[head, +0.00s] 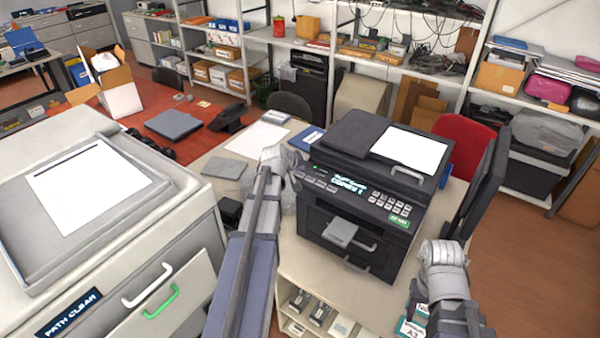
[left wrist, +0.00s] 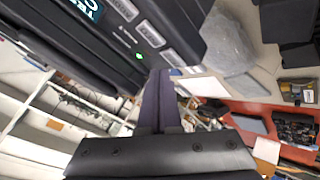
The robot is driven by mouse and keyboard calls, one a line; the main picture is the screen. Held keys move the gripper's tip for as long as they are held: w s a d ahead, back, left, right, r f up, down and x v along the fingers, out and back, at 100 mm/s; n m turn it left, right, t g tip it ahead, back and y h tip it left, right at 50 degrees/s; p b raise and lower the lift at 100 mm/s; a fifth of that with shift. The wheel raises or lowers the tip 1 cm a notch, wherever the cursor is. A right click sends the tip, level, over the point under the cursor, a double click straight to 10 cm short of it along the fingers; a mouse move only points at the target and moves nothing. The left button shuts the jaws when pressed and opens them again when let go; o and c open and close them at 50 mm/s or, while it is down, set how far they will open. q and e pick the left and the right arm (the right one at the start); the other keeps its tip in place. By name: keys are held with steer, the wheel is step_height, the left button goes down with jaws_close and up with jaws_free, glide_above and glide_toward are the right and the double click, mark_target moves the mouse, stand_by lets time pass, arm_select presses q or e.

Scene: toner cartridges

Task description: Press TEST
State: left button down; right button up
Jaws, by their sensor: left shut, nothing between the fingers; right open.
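The black printer (head: 365,190) stands on a table, with a lit display (head: 347,181), a number keypad (head: 391,205) and a small group of buttons (head: 318,181) on its front panel. No TEST label is readable. In the left wrist view, light labelled buttons (left wrist: 152,34) sit beside a small green light (left wrist: 139,56). My left gripper (head: 292,165) is at the panel's left end. Its closed, empty fingers (left wrist: 158,85) point at the panel edge near the green light; contact cannot be told. My right gripper (head: 442,300) is low at the printer's right, open, its fingers poorly visible.
A large pale machine (head: 190,225) labelled PATH CLEAR stands at left. A clear plastic bag (left wrist: 228,45) lies beside the printer. A dark upright panel (head: 480,190) stands at its right. Shelves below the tabletop hold small items (head: 320,315). Storage shelving lines the back.

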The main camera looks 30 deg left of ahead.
mark_target(299, 178)
arm_select(q)
steer(key=shift+r, duration=0.1)
step_height(299, 178, up, 5)
steer(key=p, duration=0.5)
stand_by(0.5)
stand_by(0.4)
